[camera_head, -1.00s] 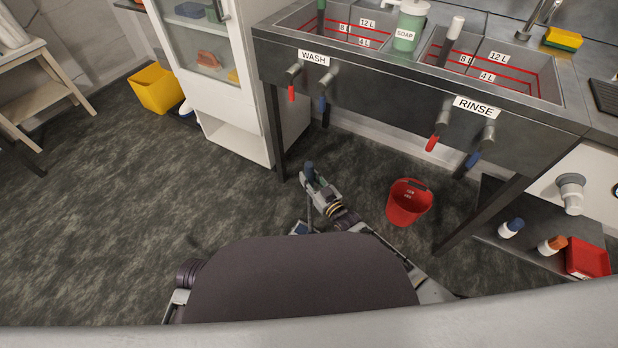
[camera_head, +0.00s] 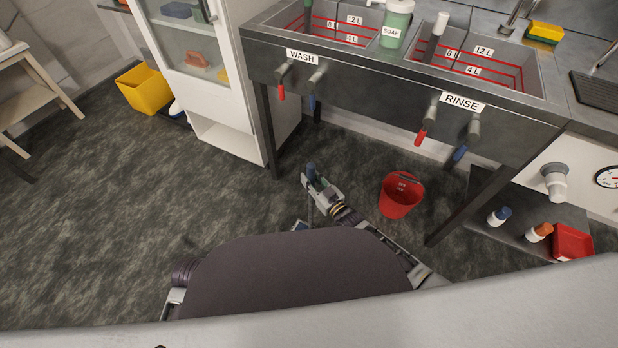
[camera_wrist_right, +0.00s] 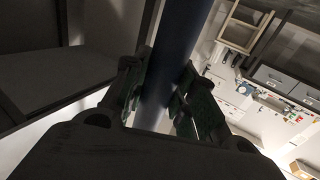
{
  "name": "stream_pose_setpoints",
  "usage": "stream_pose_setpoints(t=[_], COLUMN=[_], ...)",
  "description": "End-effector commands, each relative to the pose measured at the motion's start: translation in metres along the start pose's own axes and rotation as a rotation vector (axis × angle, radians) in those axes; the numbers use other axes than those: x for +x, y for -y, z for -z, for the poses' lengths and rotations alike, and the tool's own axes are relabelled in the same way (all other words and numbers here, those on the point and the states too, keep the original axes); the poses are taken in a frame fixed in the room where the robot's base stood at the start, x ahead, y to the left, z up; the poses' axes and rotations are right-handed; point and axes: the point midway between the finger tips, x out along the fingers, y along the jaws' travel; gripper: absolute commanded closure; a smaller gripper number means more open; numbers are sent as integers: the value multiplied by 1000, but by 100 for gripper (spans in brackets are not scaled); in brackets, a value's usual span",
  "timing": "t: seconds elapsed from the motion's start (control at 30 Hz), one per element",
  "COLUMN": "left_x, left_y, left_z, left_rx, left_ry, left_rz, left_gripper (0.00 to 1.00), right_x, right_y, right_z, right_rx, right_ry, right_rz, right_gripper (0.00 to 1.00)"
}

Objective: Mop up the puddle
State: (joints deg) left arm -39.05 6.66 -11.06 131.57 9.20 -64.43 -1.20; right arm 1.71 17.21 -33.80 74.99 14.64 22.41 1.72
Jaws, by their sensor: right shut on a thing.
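My right gripper (camera_head: 324,192) is low over the floor, in front of the sink bench. It is shut on a dark blue pole (camera_wrist_right: 182,50), which passes between its fingers in the wrist view. The pole's blue top end (camera_head: 311,172) shows at the gripper in the head view. A small bluish piece (camera_head: 300,226) shows below, mostly hidden by my body; I cannot tell if it is a mop head. No puddle stands out on the mottled dark floor (camera_head: 90,215). My left gripper is out of view.
A red bucket (camera_head: 401,196) stands on the floor right of my gripper. The steel sink bench (camera_head: 380,98) and its legs are beyond. A white cabinet (camera_head: 225,135) and a yellow bin (camera_head: 145,90) stand at the left. The floor at left is clear.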

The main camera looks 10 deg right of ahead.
Motion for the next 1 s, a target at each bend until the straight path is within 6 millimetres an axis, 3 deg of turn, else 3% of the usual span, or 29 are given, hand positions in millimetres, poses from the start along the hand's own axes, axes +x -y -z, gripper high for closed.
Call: stream_pose_setpoints(t=[0.43, 1.0], left_x=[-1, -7], left_y=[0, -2], left_z=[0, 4], left_rx=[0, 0], left_ry=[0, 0], left_rz=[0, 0], left_gripper=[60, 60], right_x=[0, -18], right_y=[-1, -11], right_z=[3, 2], right_rx=[0, -1], right_ry=[-7, -7], right_rz=[0, 0], right_gripper=[100, 100])
